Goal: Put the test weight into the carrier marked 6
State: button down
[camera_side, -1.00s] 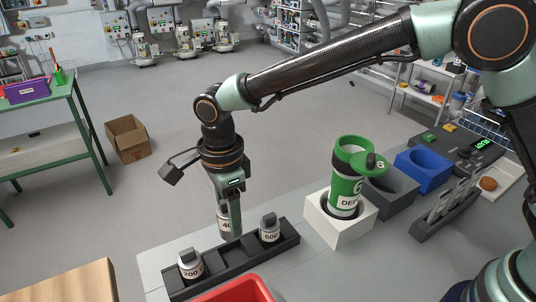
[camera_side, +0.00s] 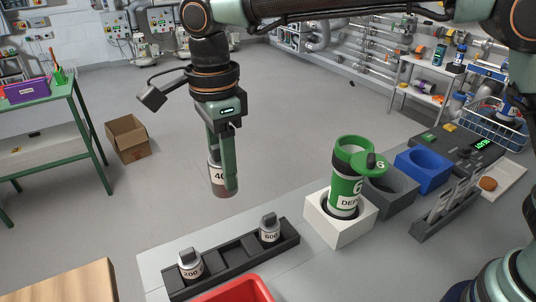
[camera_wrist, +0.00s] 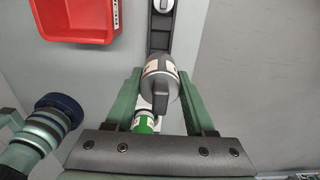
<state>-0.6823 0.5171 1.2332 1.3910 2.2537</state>
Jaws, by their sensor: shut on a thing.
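My gripper (camera_side: 223,160) is shut on a grey test weight (camera_side: 216,179) whose white label starts with 4. It holds the weight upright in the air, above and clear of the dark rack. In the wrist view the weight (camera_wrist: 158,88) sits between the two green fingers. The green carrier (camera_side: 345,188) marked 6 stands upright in a white block (camera_side: 325,228), right of my gripper. Its green lid (camera_side: 369,164), also marked 6, is swung aside, and the top looks open. The green carrier also shows partly in the wrist view (camera_wrist: 143,124), behind the weight.
The dark rack (camera_side: 235,267) holds weights marked 200 (camera_side: 190,265) and 600 (camera_side: 269,229). A red bin (camera_side: 238,291) lies in front. A grey block (camera_side: 391,190) and a blue block (camera_side: 424,168) stand right of the carrier, near a dark console (camera_side: 457,142).

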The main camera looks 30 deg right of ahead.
jog(key=s+d+r, duration=0.2)
jog(key=d+r, duration=0.2)
jog(key=d, duration=0.9)
jog(key=s+d+r, duration=0.1)
jog(key=d+r, duration=0.3)
jog(key=d, duration=0.9)
jog(key=shift+f, duration=2.3)
jog(key=shift+f, duration=0.15)
jog(key=shift+f, duration=1.35)
